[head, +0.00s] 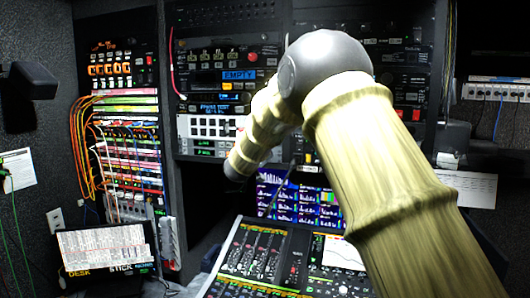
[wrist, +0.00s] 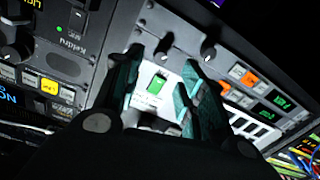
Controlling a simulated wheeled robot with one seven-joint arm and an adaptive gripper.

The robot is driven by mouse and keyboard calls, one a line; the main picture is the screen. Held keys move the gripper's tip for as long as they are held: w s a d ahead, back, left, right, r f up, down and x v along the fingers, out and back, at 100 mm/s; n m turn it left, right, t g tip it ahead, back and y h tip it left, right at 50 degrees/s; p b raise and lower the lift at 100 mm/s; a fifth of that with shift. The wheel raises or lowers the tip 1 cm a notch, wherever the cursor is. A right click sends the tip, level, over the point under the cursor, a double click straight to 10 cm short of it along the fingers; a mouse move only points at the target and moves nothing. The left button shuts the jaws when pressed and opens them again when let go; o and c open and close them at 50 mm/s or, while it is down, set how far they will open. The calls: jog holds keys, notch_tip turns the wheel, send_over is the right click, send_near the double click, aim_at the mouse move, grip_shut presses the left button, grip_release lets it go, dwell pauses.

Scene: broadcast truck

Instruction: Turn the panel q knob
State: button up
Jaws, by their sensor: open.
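In the wrist view a grey panel (wrist: 180,28) carries small dark knobs. One knob (wrist: 162,55) shows just beyond and between my fingertips, and another knob (wrist: 208,52) with a pale mark sits to its right. I cannot read which one is labelled q. My gripper (wrist: 160,70) is open, with one dark finger on each side of a white panel area with a lit green button (wrist: 157,84). I cannot tell whether the fingers touch anything. In the head view my arm hides part of the rack, and my gripper is not clearly visible.
Rack units (head: 222,80) with displays and buttons surround the spot. A patch bay (head: 125,140) with orange cables stands at the left. A mixing console (head: 262,255) and a lit screen (head: 285,200) lie below my arm. A black box with a larger knob (wrist: 18,48) is at the wrist view's left.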

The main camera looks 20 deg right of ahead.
jog(key=v, duration=0.6)
jog(key=shift+s, duration=0.15)
jog(key=shift+f, duration=0.1)
